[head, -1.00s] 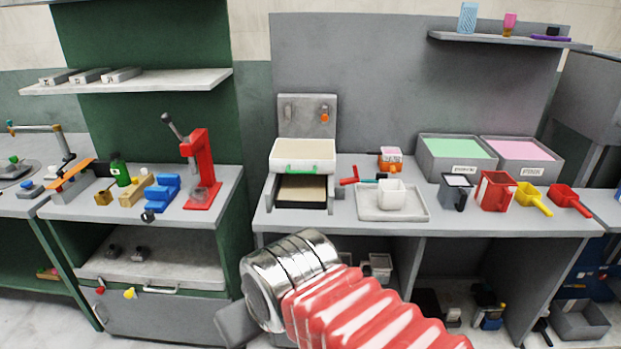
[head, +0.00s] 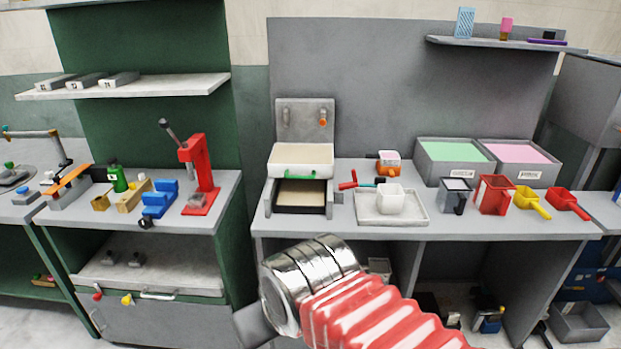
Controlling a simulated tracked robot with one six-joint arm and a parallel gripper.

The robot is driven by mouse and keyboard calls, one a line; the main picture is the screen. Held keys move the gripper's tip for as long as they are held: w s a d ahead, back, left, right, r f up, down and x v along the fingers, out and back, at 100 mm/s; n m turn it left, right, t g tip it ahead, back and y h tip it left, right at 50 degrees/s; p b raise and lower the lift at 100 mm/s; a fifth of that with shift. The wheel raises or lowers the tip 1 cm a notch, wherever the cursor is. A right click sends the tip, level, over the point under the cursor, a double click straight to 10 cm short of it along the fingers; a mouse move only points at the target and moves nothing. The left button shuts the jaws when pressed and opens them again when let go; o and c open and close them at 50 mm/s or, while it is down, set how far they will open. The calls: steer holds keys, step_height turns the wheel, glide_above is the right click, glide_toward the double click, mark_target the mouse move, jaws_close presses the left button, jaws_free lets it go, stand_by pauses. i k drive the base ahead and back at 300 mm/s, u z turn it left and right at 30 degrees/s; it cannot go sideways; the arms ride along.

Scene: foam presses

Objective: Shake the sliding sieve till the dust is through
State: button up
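The sliding sieve is a white, open-topped box (head: 300,158) with a green handle (head: 300,175) on its front. It sits in a grey frame on the grey bench, above a dark tray with a beige bottom (head: 301,192). The sieve's inside looks pale; whether dust lies in it is too small to tell. My arm, with a silver end and red ribbed sleeve, reaches in from the lower right, in front of the bench and below the sieve. A grey part of my gripper (head: 254,323) shows at the left of the silver end. Its fingertips cannot be made out.
Right of the sieve, a white cup (head: 390,198) stands on a pale tray (head: 366,221). Farther right are a red jug (head: 494,194), yellow and red scoops, and bins of green (head: 456,150) and pink material. A red press (head: 200,175) stands on the left bench.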

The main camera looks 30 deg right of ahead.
mark_target(309, 161)
steer(key=i, duration=1)
steer(key=z, duration=0.05)
